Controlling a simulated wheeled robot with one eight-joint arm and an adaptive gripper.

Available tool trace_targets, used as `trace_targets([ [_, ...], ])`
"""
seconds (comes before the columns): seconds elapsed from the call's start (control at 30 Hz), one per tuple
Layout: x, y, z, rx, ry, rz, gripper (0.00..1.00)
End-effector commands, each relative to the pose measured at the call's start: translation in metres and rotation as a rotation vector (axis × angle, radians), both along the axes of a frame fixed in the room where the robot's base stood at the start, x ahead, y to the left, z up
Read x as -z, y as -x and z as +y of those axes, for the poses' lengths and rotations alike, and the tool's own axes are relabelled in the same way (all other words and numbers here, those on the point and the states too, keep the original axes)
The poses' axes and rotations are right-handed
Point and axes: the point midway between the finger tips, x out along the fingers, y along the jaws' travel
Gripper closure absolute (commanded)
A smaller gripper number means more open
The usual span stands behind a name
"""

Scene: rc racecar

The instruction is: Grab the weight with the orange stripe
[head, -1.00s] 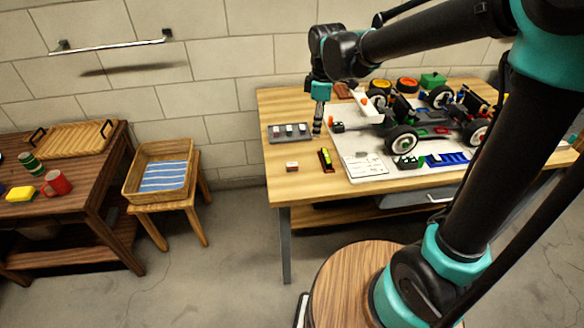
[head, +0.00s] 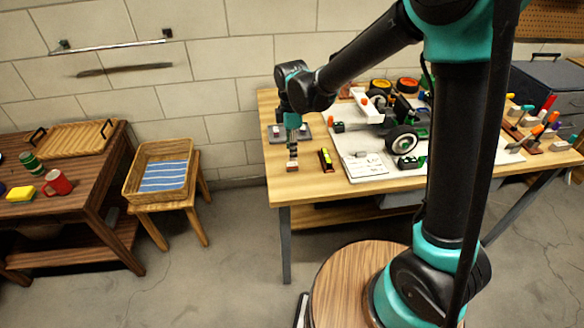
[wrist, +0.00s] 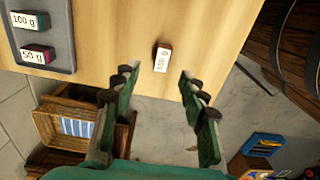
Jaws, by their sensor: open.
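A small block-shaped weight (wrist: 162,57) lies on the bare wooden tabletop near its edge. It has a white label facing up, with print too small to read surely, and a reddish-brown side. In the head view the weight (head: 292,167) shows just under my gripper (head: 293,152). In the wrist view my gripper (wrist: 160,82) is open and empty, and the weight appears just beyond the fingertips, between their lines. A grey tray (wrist: 52,62) at the left holds a 100 g weight (wrist: 25,20) and a 50 g weight (wrist: 37,54) with a dark red side.
A yellow-and-dark tool (head: 326,160) lies right of the weight. A white sheet (head: 366,167) and an RC car chassis (head: 372,113) are farther right. The table's front edge is close to the weight. A stool with a basket (head: 160,172) stands left of the table.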

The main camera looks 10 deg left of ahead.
Motion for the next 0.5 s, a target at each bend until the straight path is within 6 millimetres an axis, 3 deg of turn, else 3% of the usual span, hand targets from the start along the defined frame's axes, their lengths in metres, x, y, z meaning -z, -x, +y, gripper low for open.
trace_targets([
  [0.23, 0.017, 0.001, -0.001, 0.0, 0.0, 0.0, 0.57],
  [0.5, 0.053, 0.002, -0.002, 0.001, 0.0, 0.0, 0.57],
])
